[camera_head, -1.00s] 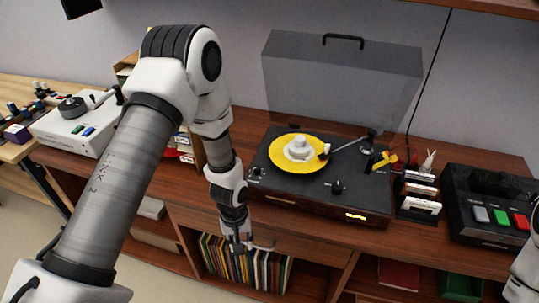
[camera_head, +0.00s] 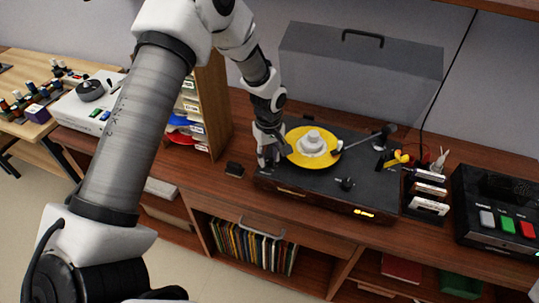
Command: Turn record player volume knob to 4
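The black record player (camera_head: 325,195) stands on the wooden cabinet with its clear grey lid (camera_head: 360,75) raised. A yellow record (camera_head: 300,158) with a white centre piece (camera_head: 312,142) lies on it. A small black knob (camera_head: 346,183) shows on the front right of its top. My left gripper (camera_head: 268,162) points down at the player's front left corner, where it hides the other knob. Its fingertips are too small and overlapped to tell whether they are open, shut or touching that knob. An orange lit marking (camera_head: 364,213) shows on the front face. My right gripper is out of view.
A wooden sleeve rack (camera_head: 205,110) stands behind my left arm. A yellow-tipped item (camera_head: 397,158), a card holder (camera_head: 428,190) and a black box with coloured buttons (camera_head: 500,220) stand to the right.

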